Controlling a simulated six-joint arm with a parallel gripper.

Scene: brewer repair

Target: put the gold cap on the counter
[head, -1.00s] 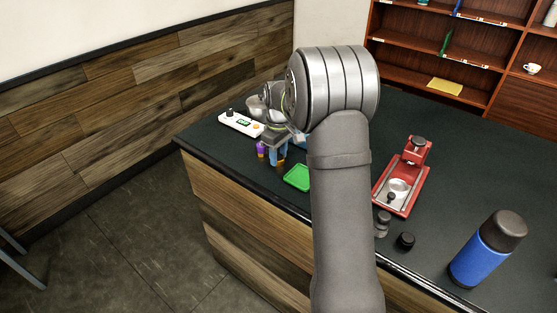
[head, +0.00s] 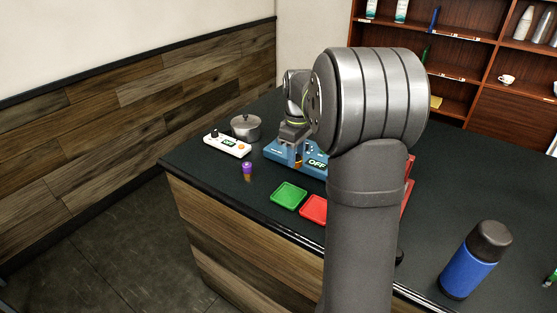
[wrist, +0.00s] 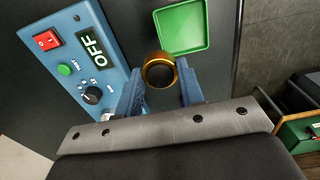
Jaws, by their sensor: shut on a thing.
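The gold cap (wrist: 159,72), a gold ring with a dark centre, sits between the two blue fingertips of my gripper (wrist: 161,75) in the wrist view. My gripper is shut on it. In the head view my gripper (head: 298,152) is in front of the blue machine, and a small amber-gold bit of the cap shows low between the fingers. The dark counter (head: 225,190) lies below. I cannot tell how high the cap is above it.
The blue machine (wrist: 66,60) with an OFF display is close beside my gripper. A green tray (head: 289,195) and a red tray (head: 314,208) lie in front. A small purple-topped jar (head: 247,168), a white control box (head: 228,144) and a pot (head: 246,127) stand left. Bare counter lies between jar and green tray.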

